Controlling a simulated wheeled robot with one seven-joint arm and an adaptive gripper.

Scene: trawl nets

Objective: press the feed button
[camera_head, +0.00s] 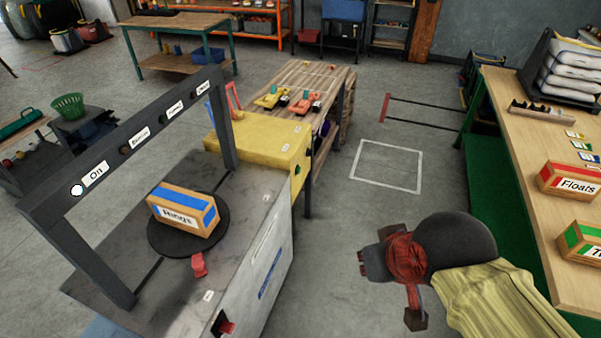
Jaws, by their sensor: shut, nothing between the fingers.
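A grey machine table (262,205) stands at left centre. A yellow box (262,140) with small white labels is at its far end, and a small green button (298,169) shows on that box's right side. A red-and-black control (222,325) is on the near side of the table, by a small label. The labels are too small to read, so I cannot tell which control is the feed button. My gripper (370,262) is shut and empty, over the floor right of the table, clear of all these controls.
A box marked Rings (183,211) sits on a black round plate (163,241), with a red piece (199,264) in front. A dark frame (60,200) with a lit On lamp (77,190) spans the table. A wooden bench (520,150) stands right. Open floor (330,215) lies between.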

